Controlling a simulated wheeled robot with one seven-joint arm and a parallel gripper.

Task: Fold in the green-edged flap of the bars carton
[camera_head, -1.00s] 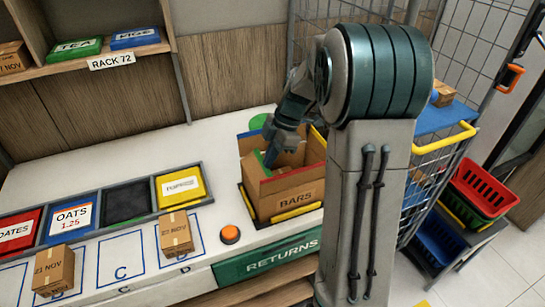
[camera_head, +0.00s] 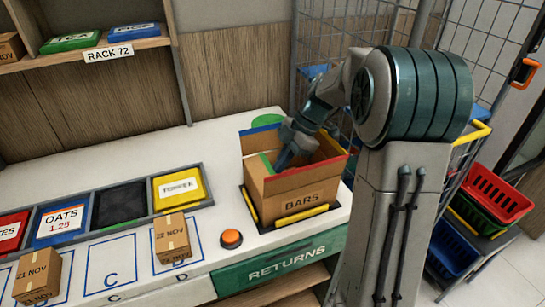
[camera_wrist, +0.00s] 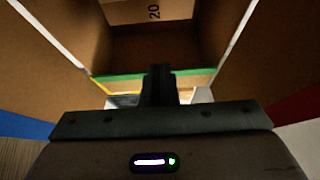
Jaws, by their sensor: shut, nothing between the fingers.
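The open brown bars carton (camera_head: 300,203) stands on the counter with its flaps raised. One flap has a blue edge (camera_head: 261,129) and another has a red edge (camera_head: 322,165). The green edge (camera_head: 265,161) shows at the carton's left side, partly behind my gripper (camera_head: 282,163). In the wrist view the green edge (camera_wrist: 118,77) runs across the picture just past my fingers (camera_wrist: 159,85). My gripper is shut and empty, over the carton's opening. Whether the fingers touch the green-edged flap cannot be told.
An orange button (camera_head: 231,238) and a small dated carton (camera_head: 171,238) are left of the bars carton. Bins, including a yellow one (camera_head: 177,188), line the counter.

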